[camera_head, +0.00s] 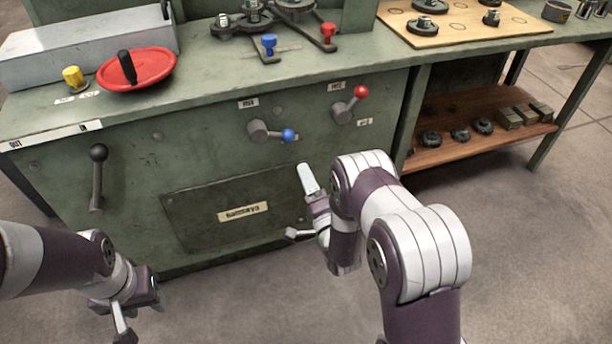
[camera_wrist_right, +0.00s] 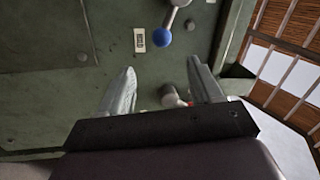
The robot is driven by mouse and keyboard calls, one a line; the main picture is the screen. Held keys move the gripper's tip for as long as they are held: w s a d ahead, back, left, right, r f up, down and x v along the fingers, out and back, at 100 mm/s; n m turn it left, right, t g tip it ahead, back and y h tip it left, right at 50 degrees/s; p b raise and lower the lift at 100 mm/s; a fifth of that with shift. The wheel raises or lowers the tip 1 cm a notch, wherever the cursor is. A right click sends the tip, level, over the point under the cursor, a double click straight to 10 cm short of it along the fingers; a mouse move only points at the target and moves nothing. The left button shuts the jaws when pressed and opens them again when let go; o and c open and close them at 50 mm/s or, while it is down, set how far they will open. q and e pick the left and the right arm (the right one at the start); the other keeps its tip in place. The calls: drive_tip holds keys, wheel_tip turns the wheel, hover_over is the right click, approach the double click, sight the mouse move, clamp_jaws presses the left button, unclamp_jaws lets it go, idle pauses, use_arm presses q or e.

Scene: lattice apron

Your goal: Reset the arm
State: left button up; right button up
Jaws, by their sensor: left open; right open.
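My right gripper (camera_head: 302,206) is in front of the green bench's front panel, below the blue-knobbed lever (camera_head: 288,135) and the red-knobbed lever (camera_head: 360,92). Its two fingers are apart with nothing held. In the right wrist view the open fingers (camera_wrist_right: 160,82) point toward the panel. The blue knob (camera_wrist_right: 162,39) shows beyond them, and the grey hub of the red lever (camera_wrist_right: 172,96) shows between them, partly hidden by the gripper body. My left gripper (camera_head: 138,310) is low at the left, in front of the bench, open and apart from everything.
A black-knobbed lever (camera_head: 97,175) is on the panel's left. On the bench top are a red disc (camera_head: 138,72), a yellow knob (camera_head: 73,77) and a wooden board (camera_head: 470,28). A lower wooden shelf (camera_head: 465,148) holds several parts. The floor in front is clear.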

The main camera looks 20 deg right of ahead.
drive_tip(key=s+f+n+g+h, duration=0.1)
drive_tip(key=s+f+n+g, duration=0.1)
drive_tip(key=f+n+g, duration=0.3)
drive_tip(key=s+f+n+g, duration=0.25)
drive_tip(key=f+g, duration=0.25)
drive_tip(key=f, duration=0.3)
drive_tip(key=s+r+n+g, duration=0.3)
drive_tip(key=s+r+g, duration=0.3)
drive_tip(key=s, duration=0.4)
drive_tip(key=s+r+n+g, duration=0.4)
drive_tip(key=s+r, duration=0.4)
drive_tip(key=s, duration=0.2)
wheel_tip(320, 180, up, 37)
drive_tip(key=w+t+p, duration=0.1)
drive_tip(key=p, duration=3.1)
drive_tip(key=shift+a+h, duration=0.2)
drive_tip(key=shift+h, duration=0.2)
